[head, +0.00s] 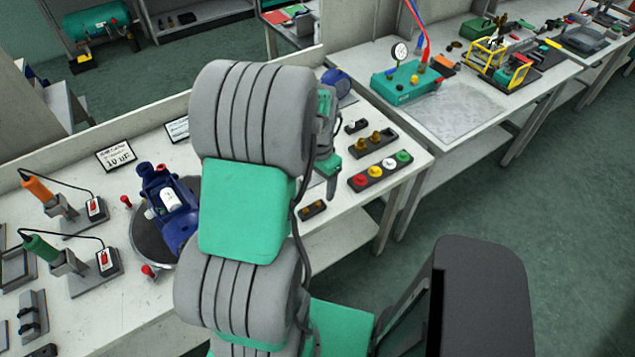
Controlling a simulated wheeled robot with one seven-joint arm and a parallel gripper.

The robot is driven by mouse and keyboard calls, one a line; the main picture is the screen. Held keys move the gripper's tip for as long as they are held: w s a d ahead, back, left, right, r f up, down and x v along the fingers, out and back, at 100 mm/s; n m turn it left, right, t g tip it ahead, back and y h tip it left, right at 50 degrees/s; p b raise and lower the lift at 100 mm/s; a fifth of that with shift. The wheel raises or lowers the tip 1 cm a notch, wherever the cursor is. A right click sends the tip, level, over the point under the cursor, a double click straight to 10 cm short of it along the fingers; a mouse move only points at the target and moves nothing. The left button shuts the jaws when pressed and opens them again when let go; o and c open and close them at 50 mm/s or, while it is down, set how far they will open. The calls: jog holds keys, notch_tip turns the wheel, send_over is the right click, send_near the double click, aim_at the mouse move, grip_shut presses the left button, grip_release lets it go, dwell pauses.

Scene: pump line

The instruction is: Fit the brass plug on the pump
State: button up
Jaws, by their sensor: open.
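The blue pump (158,178) sits on a round grey turntable on the left bench, with a white part on it. My arm hides its right side. Brass plugs (375,138) stand in a dark tray right of my arm. Another small dark holder (312,210) with a brass-coloured piece lies near the bench's front edge. My gripper (332,188) points down over the bench, between that holder and the tray of plugs. It looks empty and is open, though its fingers are small and partly hidden.
A dark tray of coloured caps (380,171) lies right of my gripper. A second bench holds a green gauge box (405,83). Floor at right is clear.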

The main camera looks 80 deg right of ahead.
aim_at(318, 203)
jog(key=shift+f+b, duration=1.65)
jog(key=shift+f, duration=0.8)
jog(key=shift+w+f+b, duration=0.1)
jog(key=shift+f+b, duration=0.55)
jog(key=shift+f, duration=0.25)
jog(key=shift+c, duration=0.5)
grip_shut()
jog(key=shift+r+p, duration=1.85)
jog(key=shift+r, duration=0.65)
